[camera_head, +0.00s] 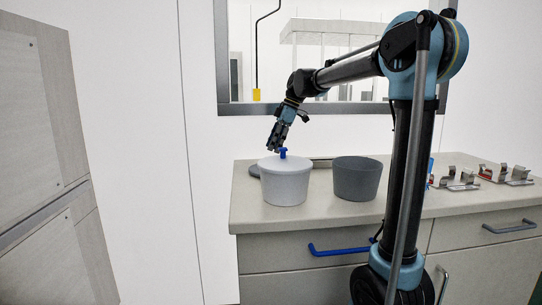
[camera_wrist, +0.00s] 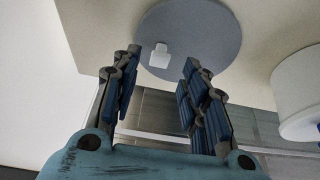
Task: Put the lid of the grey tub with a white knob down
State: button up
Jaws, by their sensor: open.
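The grey lid (camera_wrist: 205,35) is a round disc with a white knob (camera_wrist: 159,55). It seems to lie on the counter; in the head view only its edge (camera_head: 254,170) shows behind the white tub. The grey tub (camera_head: 357,182) stands on the counter without a lid on it. My gripper (camera_head: 275,149) is open and empty, pointing down behind the white tub. In the wrist view the fingers (camera_wrist: 160,70) stand apart, with the white knob between and beyond them. I see no contact with the knob.
A white tub (camera_head: 285,187) with a white lid and blue knob (camera_head: 283,152) stands left of the grey tub, close to my gripper; it also shows in the wrist view (camera_wrist: 302,90). Metal brackets (camera_head: 456,180) lie on the right of the counter. A wall (camera_head: 140,130) bounds the left.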

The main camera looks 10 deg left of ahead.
jog(key=v, duration=0.7)
